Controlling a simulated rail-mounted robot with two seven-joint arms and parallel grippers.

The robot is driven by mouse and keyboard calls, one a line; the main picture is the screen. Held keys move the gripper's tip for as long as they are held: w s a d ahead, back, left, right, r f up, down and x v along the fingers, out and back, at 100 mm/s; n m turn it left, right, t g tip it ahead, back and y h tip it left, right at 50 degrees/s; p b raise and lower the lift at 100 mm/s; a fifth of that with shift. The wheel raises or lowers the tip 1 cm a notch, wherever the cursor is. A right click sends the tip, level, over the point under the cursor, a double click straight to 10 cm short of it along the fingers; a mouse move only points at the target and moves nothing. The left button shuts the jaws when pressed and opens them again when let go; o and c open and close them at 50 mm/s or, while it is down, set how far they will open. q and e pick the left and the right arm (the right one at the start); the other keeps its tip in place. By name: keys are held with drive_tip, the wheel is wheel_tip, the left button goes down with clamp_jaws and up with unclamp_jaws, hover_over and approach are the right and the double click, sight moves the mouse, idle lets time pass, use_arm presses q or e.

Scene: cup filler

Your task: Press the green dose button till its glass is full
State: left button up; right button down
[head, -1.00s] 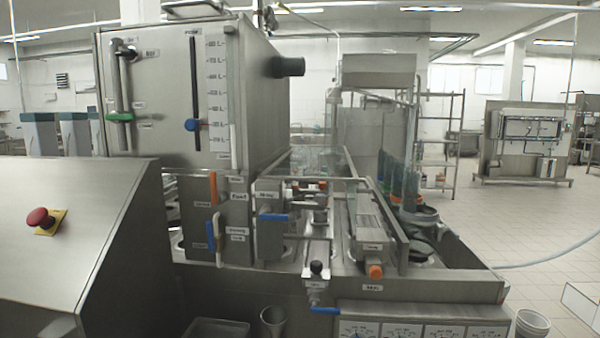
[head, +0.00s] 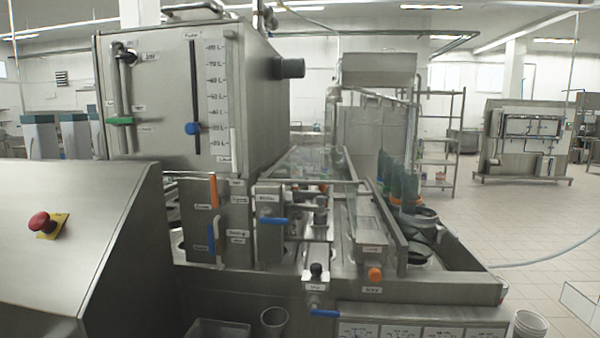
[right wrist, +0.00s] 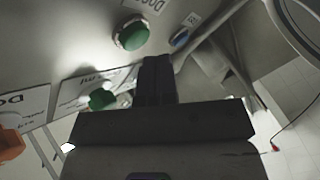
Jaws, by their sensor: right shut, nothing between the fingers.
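In the right wrist view a round green button (right wrist: 131,36) in a pale collar sits on a grey panel, under a label partly reading "DOS". My right gripper (right wrist: 156,64) is shut and empty. Its dark fingertips show just below and right of the button; a visible gap separates them in the picture, but I cannot tell the depth. A second green part (right wrist: 102,99) lies left of the fingers. No glass can be made out with certainty. Neither gripper shows in the head view.
In the right wrist view a blue part (right wrist: 180,39) is right of the green button, and an orange part (right wrist: 10,145) is at the left edge. The head view shows the steel filling machine (head: 165,85), a red emergency button (head: 40,221) and open floor at right.

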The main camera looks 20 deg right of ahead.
drive_tip(key=s+a+p, duration=0.2)
drive_tip(key=s+p, duration=0.3)
drive_tip(key=shift+s, duration=0.3)
drive_tip(key=shift+a, duration=0.1)
idle(0.3)
idle(0.7)
idle(0.7)
